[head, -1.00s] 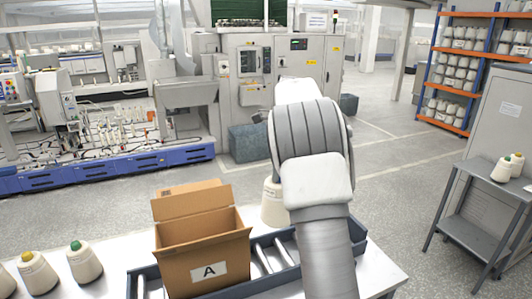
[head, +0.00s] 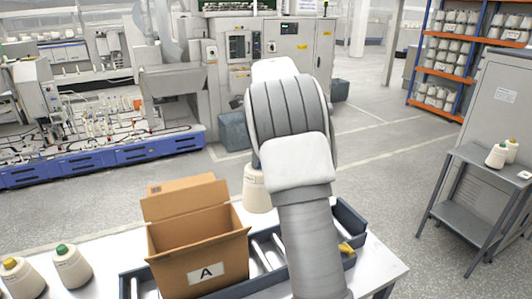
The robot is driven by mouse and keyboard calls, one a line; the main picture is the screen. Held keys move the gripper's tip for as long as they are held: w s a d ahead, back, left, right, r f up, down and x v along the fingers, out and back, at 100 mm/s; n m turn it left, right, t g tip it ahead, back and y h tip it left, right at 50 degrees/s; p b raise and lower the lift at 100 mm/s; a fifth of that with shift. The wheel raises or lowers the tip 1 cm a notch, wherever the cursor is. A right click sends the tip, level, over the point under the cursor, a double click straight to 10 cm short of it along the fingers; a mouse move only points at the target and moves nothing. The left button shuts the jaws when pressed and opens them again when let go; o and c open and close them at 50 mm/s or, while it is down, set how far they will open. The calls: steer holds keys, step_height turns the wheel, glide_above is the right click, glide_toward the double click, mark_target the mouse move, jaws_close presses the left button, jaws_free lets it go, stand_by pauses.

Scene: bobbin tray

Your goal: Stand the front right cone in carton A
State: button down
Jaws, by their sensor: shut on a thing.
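Carton A (head: 207,272) is a brown open box with its back flap up and a white "A" label on its front. It stands at the grey-blue tray, left of my arm. A cream cone (head: 257,194) shows upright behind and right of the carton, outside it. Its top right is covered by my arm, and it appears raised, moving with the arm. My gripper is hidden behind the grey and white arm links, so its jaws and their hold on the cone do not show.
A green-topped cone (head: 72,267) and a yellow-topped cone (head: 17,279) stand on the white table at left. A small yellow piece (head: 345,248) shows in the tray (head: 349,219) right of my arm. A grey side table (head: 480,185) with cones stands at far right.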

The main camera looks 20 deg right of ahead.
steer(key=a, duration=1.4)
step_height(320, 180, down, 22)
steer(key=b, duration=1.2)
steer(key=shift+f, duration=0.25)
steer(key=shift+c, duration=2)
jaws_free()
step_height(320, 180, up, 17)
steer(key=s+d, duration=0.1)
steer(key=shift+s+d+r, duration=0.15)
steer(key=shift+s, duration=0.15)
